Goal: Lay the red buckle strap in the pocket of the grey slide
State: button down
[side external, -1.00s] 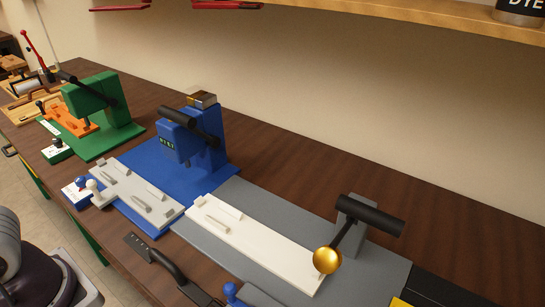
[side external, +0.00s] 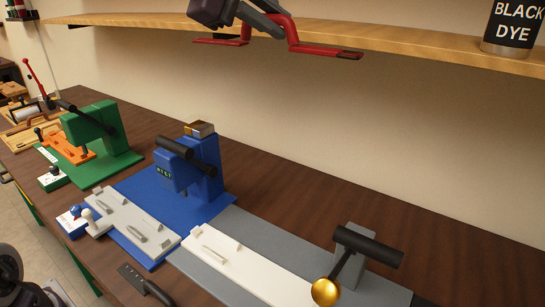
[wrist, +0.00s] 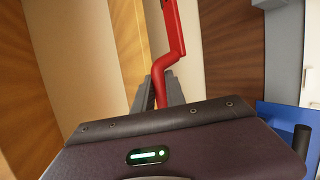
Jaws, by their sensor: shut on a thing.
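The red buckle strap (side external: 325,52) is high above the bench, in front of the shelf, with a raised bend in its middle and flatter ends on both sides. My gripper (side external: 262,22) is shut on its middle part, at the top of the side external view. In the wrist view the strap (wrist: 174,35) runs up from my fingers (wrist: 160,92), which partly hide it. The light grey slide (side external: 135,216) lies on the blue press's base, well below and left of the strap. It carries small raised blocks and a bar. I cannot make out its pocket clearly.
The blue press (side external: 196,165) stands behind the grey slide. A white slide (side external: 245,262) lies to its right, near a lever with a gold ball (side external: 326,291). A green press (side external: 95,130) stands left. A wooden shelf (side external: 420,52) holds a black dye can (side external: 513,22).

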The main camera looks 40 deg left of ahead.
jog(key=shift+w+d+r+h, duration=0.2)
jog(key=shift+d+r+h, duration=0.1)
jog(key=shift+r, duration=0.3)
jog(key=shift+d+r+m, duration=0.15)
jog(key=shift+r+m, duration=0.25)
jog(key=shift+r, duration=0.2)
notch_tip(320, 180, down, 30)
jog(key=shift+r, duration=0.15)
notch_tip(320, 180, down, 18)
jog(key=shift+r, duration=0.25)
jog(key=shift+f, duration=0.15)
jog(key=c, duration=1.4)
grip_release()
jog(key=shift+o, duration=0.2)
